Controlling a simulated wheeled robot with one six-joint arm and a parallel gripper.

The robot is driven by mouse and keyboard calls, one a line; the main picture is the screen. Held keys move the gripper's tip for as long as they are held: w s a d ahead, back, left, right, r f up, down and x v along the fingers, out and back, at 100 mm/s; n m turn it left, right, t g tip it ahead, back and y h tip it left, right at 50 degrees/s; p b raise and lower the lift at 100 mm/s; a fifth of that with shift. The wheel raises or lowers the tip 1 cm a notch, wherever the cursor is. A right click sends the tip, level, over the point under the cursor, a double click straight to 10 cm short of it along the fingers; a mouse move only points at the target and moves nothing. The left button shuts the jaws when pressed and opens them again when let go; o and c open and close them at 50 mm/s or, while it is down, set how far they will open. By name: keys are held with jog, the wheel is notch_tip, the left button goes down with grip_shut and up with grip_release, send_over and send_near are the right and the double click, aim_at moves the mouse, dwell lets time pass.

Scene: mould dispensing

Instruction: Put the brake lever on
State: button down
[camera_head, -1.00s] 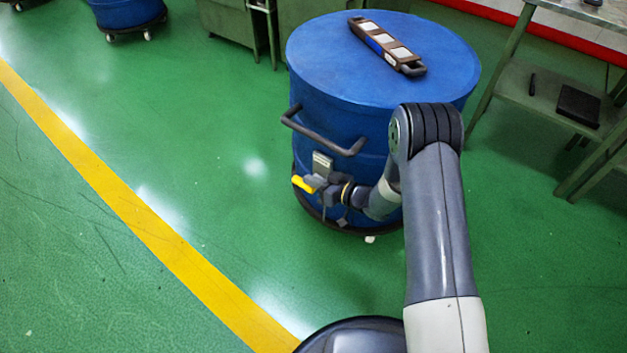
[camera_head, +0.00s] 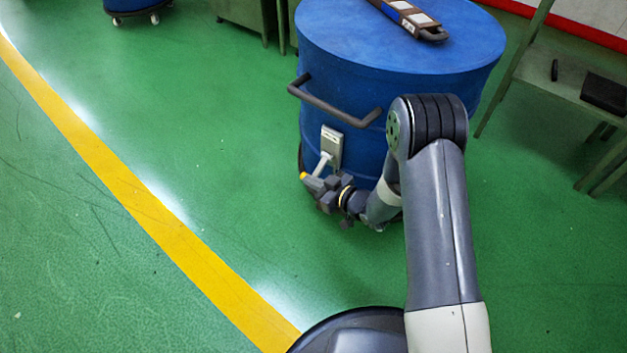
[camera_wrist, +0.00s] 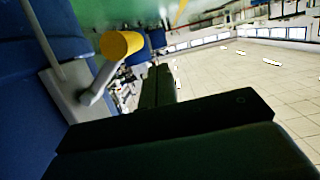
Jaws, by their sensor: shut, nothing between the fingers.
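The brake lever (camera_head: 324,163) is a light grey arm on a grey plate (camera_head: 332,143) low on the side of the blue drum (camera_head: 385,95). It slopes down and left to a yellow end, mostly hidden by my gripper in the head view. In the wrist view the lever's yellow grip (camera_wrist: 121,44) and grey arm (camera_wrist: 100,83) stand out from the plate. My gripper (camera_head: 314,186) is shut and empty, right at the lever's yellow end. In the wrist view its dark fingers (camera_wrist: 157,86) are beside and below the grip; I cannot tell whether they touch.
A dark bar handle (camera_head: 335,103) juts from the drum above the lever. A brown and white device (camera_head: 410,17) lies on the drum top. A green rack (camera_head: 560,85) stands at right. The green floor left of the drum is clear, with a yellow line (camera_head: 130,175).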

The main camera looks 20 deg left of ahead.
jog(key=shift+w+f+b, duration=0.2)
jog(key=shift+f+b, duration=0.75)
jog(key=shift+f, duration=0.4)
jog(key=shift+d+f, duration=0.1)
